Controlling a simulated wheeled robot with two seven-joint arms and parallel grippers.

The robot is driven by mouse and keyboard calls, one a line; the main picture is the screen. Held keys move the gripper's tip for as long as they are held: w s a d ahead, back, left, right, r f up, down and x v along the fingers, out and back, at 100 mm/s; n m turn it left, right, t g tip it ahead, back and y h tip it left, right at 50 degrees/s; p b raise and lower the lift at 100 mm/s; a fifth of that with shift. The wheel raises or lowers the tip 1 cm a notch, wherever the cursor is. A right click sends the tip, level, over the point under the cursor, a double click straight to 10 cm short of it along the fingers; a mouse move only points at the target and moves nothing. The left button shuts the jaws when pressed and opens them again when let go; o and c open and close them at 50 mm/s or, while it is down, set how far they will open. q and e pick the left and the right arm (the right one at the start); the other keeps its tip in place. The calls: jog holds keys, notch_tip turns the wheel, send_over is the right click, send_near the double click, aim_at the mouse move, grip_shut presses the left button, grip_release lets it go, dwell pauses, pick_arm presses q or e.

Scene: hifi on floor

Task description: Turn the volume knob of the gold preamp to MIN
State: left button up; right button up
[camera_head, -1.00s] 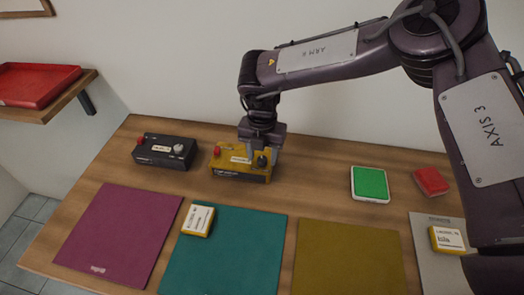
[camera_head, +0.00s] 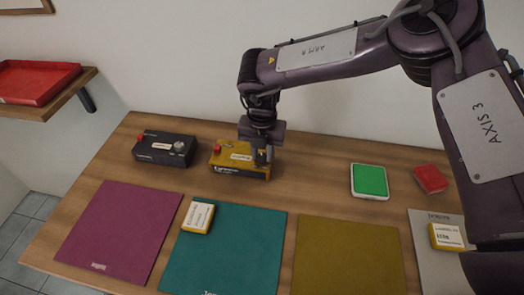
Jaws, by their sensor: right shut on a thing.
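The gold preamp (camera_head: 238,158) stands on the wooden table, left of centre, with a red knob or button (camera_head: 217,149) at its left and a pale label on top. My right gripper (camera_head: 262,152) points down at the preamp's right end. It is shut on the dark volume knob (camera_head: 262,157) there, which the fingers partly hide. The knob's marking and the MIN mark are too small to read. My left gripper is not in view.
A black preamp (camera_head: 164,148) stands to the left. Purple (camera_head: 120,230), teal (camera_head: 225,255) and olive (camera_head: 348,258) mats lie in front. A green-topped box (camera_head: 369,181) and a red block (camera_head: 430,179) are at right. A red tray (camera_head: 38,83) sits on a wall shelf.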

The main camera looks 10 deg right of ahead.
jog(key=n, duration=0.4)
jog(key=shift+n+p, duration=0.3)
jog(key=shift+n, duration=0.1)
jog(key=n, duration=0.9)
jog(key=shift+w, duration=0.1)
jog(key=shift+n+p, duration=0.3)
jog(key=shift+n, duration=2)
jog(key=o, duration=1)
